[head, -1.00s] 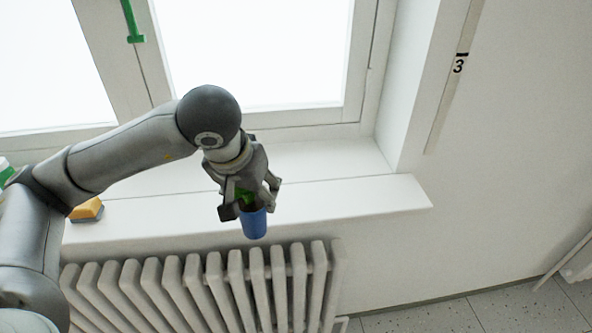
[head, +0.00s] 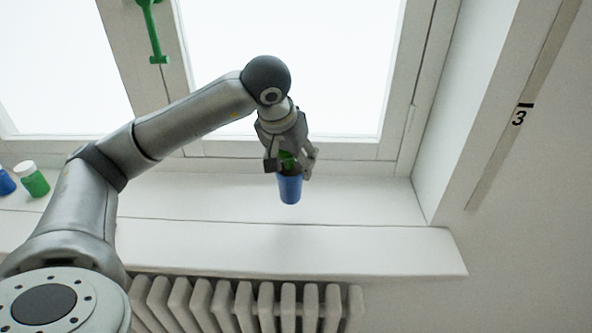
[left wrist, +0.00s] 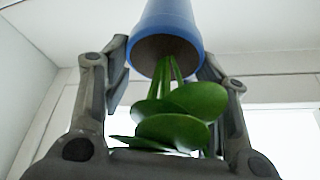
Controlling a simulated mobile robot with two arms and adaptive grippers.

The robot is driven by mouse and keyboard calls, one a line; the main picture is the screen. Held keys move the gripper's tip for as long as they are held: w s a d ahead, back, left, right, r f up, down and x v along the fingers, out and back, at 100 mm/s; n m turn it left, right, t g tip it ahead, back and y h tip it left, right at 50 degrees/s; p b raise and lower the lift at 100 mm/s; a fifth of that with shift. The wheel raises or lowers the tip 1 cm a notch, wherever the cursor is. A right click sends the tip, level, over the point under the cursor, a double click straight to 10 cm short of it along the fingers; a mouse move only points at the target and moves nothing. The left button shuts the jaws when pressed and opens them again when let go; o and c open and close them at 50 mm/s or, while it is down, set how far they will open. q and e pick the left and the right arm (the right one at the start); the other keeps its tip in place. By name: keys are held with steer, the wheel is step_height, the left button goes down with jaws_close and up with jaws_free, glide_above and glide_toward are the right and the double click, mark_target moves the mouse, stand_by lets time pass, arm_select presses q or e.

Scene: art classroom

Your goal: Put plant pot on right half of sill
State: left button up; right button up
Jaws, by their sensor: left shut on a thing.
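The plant pot (head: 290,190) is blue with a green plant, and hangs upright in my left gripper (head: 290,168), which is shut on it. In the left wrist view the pot (left wrist: 166,25) shows upside down, with the green leaves (left wrist: 180,115) between the fingers of the gripper (left wrist: 165,75). The white sill (head: 380,240) runs below the window. In the head view the pot appears over the sill's right part; its exact height above the surface is hard to tell. My right gripper is not in view.
A green jar (head: 33,180) and a blue jar (head: 5,182) stand at the sill's left end. A radiator (head: 250,300) is below the sill. A wall reveal (head: 460,120) bounds the sill on the right. The right part of the sill is bare.

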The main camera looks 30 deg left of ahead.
arm_select(q)
steer(key=shift+w+a+f, duration=0.25)
steer(key=shift+w+f, duration=0.5)
steer(key=shift+f, duration=0.2)
step_height(320, 180, down, 4)
steer(key=shift+w+r+p, duration=0.15)
steer(key=shift+r+p, duration=0.1)
steer(key=shift+p, duration=0.65)
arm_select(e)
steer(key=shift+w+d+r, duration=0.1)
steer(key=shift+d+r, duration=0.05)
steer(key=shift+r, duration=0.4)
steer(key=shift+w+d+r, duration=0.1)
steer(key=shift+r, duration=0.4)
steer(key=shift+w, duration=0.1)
arm_select(q)
steer(key=shift+f, duration=0.15)
steer(key=o, duration=1.3)
steer(key=shift+c, duration=0.2)
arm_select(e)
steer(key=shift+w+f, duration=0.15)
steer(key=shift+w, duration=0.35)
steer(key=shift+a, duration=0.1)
